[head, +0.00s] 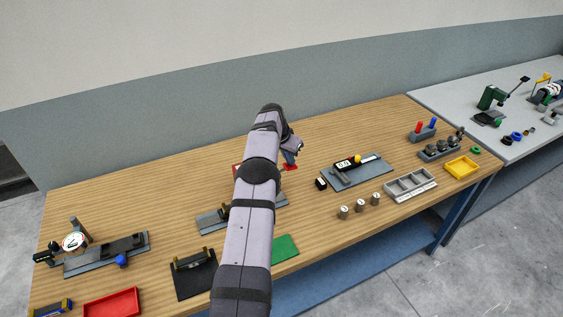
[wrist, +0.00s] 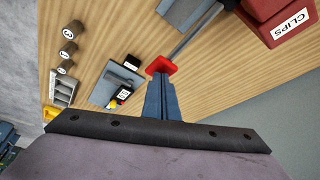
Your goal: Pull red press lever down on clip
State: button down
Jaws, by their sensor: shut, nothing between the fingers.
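The red press lever end (head: 290,167) shows just past my gripper. In the wrist view the red lever pad (wrist: 160,66) sits on a thin grey rod (wrist: 196,33) running up to a grey press part (wrist: 182,10). My gripper (wrist: 160,77) is shut and empty, pointing down with its fingertips right at the pad's near edge. I cannot tell whether they touch it. In the head view my gripper (head: 290,163) is just above the lever end. My arm hides most of the press, and its grey base (head: 212,222) shows partly at the left. The clip is hidden.
A red box labelled CLIPS (wrist: 283,22) stands beside the press. A grey plate with a meter (head: 362,173) and several numbered weights (head: 359,205) lie to the right. A green mat (head: 286,248) lies in front. The wooden table (head: 150,195) is clear behind left.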

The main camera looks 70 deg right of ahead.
jog(key=shift+a, duration=0.1)
jog(key=shift+r+p, duration=1.9)
jog(key=shift+r, duration=3.6)
